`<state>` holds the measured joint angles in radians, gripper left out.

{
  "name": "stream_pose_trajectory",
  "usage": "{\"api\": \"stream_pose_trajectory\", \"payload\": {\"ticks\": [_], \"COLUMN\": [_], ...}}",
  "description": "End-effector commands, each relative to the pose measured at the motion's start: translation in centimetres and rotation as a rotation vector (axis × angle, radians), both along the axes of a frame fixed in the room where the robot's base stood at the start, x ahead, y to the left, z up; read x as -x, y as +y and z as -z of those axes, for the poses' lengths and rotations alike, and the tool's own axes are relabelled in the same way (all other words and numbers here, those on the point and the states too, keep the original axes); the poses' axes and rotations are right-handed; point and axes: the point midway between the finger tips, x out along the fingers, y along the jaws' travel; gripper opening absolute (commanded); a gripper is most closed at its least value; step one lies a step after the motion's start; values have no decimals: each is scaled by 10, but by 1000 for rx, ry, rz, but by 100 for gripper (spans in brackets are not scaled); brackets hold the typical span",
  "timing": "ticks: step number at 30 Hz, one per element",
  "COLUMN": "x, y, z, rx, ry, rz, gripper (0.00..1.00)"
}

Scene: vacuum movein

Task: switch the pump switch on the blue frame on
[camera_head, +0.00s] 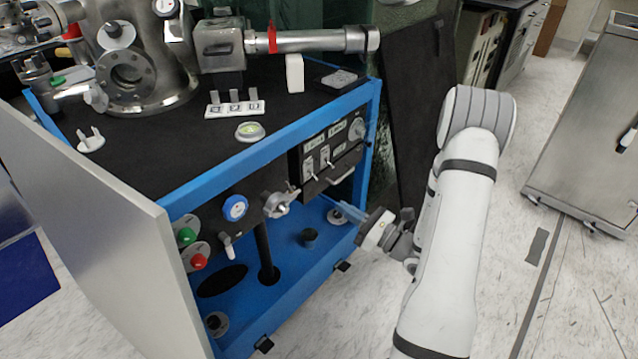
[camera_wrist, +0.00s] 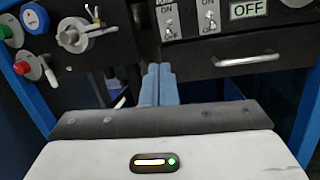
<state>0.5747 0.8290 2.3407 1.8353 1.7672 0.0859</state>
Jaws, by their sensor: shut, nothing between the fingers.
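The blue frame (camera_head: 268,153) holds a black panel (camera_head: 343,166) with two toggle switches side by side, a left one (camera_head: 309,167) and a right one (camera_head: 325,157). In the wrist view, the left toggle (camera_wrist: 168,29) and right toggle (camera_wrist: 210,21) each have an ON label above. An OFF sign (camera_wrist: 250,10) is right of them. I cannot tell which is the pump switch, and the lever positions are too small to judge. My gripper (camera_head: 345,208) is shut and empty, in front of and below the panel. Its blue fingers (camera_wrist: 159,70) point toward the panel below the left toggle.
A metal drawer handle (camera_wrist: 246,60) sticks out below the switches. A grey side panel (camera_head: 100,220) flanks the frame.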

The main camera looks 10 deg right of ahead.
Motion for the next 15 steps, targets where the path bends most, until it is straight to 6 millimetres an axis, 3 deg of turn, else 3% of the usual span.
{"api": "stream_pose_trajectory", "payload": {"ticks": [4, 15], "x": [-3, -6], "y": [-11, -7], "z": [5, 4], "rx": [-23, -21], "ry": [5, 5], "rz": [50, 46], "gripper": [0, 0]}}
